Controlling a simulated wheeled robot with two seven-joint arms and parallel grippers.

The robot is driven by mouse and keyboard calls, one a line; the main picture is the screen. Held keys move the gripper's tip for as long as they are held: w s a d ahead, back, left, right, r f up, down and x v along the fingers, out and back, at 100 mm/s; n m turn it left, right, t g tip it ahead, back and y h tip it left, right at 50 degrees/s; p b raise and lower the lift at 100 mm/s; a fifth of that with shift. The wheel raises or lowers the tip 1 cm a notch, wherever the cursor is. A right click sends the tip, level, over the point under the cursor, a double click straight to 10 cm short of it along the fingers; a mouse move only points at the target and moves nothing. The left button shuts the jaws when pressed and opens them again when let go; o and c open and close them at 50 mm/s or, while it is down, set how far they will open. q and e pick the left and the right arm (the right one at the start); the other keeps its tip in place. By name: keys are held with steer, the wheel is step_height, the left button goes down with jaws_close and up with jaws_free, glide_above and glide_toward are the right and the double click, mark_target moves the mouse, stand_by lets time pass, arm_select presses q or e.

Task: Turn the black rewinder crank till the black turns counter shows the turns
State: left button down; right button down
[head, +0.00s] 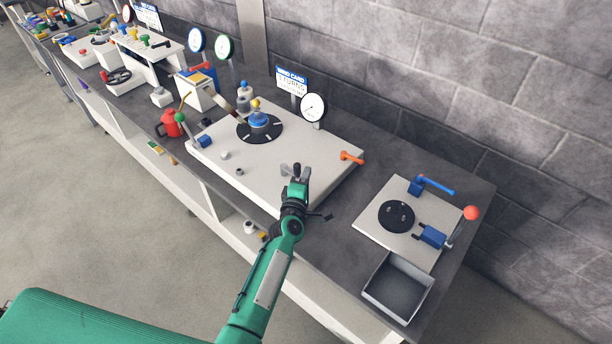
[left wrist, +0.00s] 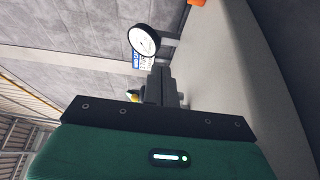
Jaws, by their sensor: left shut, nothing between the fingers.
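The black-rimmed round dial, the black turns counter (head: 313,107), stands at the back of a pale base plate (head: 318,190). Its white face and needle also show in the left wrist view (left wrist: 144,40), but the reading is too small to tell. A wind card (head: 291,82) stands beside it, and its edge shows in the left wrist view (left wrist: 138,62). My left gripper (head: 295,172) is shut and empty over the front right of this plate. Dark and grey parts sit at its fingertips; I cannot tell whether any is the black crank. My right gripper is out of view.
On the plate are a black disc (head: 262,132) with a blue and yellow hub, and an orange handle (head: 351,158). To the right are a plate with blue clamps (head: 375,227) and an open grey tray (head: 398,287). A red can (head: 172,124) stands left.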

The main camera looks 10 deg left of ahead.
arm_select(q)
steer(key=shift+s, duration=0.15)
stand_by(0.6)
steer(key=s+p, duration=0.3)
steer(key=s, duration=0.9)
steer(key=s+a+b, duration=0.2)
steer(key=a+b, duration=0.1)
steer(key=a, duration=0.5)
steer(key=w+p, duration=0.2)
steer(key=w, duration=0.7)
steer(key=shift+w+r, duration=0.2)
steer(key=shift+w+d+p, duration=0.65)
steer(key=shift+w+d, duration=0.3)
steer(key=shift+w+d+f, duration=0.1)
steer(key=shift+w+d, duration=0.4)
steer(key=shift+d, duration=0.1)
steer(key=shift+w+d, duration=0.2)
steer(key=shift+d, duration=0.25)
